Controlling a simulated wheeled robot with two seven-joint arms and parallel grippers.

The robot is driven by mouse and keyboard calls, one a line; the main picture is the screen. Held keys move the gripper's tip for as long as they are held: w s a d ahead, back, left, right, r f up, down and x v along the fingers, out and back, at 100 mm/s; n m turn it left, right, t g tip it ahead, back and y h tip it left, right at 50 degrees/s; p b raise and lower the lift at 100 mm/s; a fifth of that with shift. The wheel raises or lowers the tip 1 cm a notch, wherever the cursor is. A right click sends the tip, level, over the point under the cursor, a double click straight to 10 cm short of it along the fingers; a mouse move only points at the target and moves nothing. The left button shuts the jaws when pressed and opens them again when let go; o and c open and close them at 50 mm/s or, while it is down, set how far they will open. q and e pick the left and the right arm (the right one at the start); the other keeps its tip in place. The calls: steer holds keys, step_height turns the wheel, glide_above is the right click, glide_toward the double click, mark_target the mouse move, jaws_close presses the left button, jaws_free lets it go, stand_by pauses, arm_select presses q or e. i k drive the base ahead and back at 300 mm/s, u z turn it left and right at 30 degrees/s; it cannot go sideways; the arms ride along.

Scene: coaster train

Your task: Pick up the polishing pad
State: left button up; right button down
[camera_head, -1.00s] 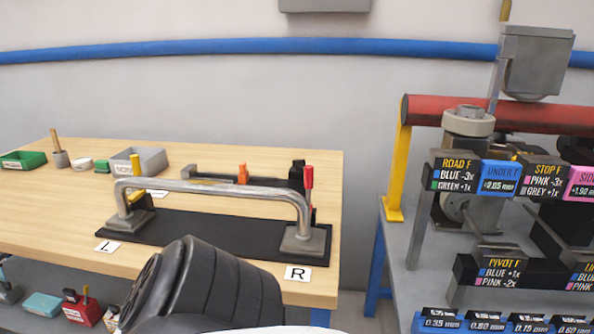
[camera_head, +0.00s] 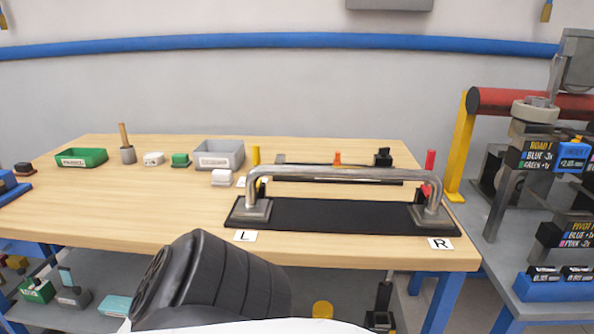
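Several small pad-like pieces sit on the wooden table toward the back left. A small dark piece (camera_head: 24,169) lies at the far left. Neither of my grippers shows in the head view. A black, rounded link of my own arm fills the bottom left of centre and hides part of the table's front edge.
On the table (camera_head: 130,205) stand a green bin (camera_head: 82,157), a grey bin (camera_head: 218,153), a cup with a wooden stick (camera_head: 127,152) and a metal bar (camera_head: 345,174) over a black mat (camera_head: 335,216). A lower shelf holds tools. A rack (camera_head: 505,200) stands right. The table's left front is clear.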

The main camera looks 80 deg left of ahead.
mark_target(220, 178)
steer(key=k, duration=1.15)
steer(key=u, duration=0.35)
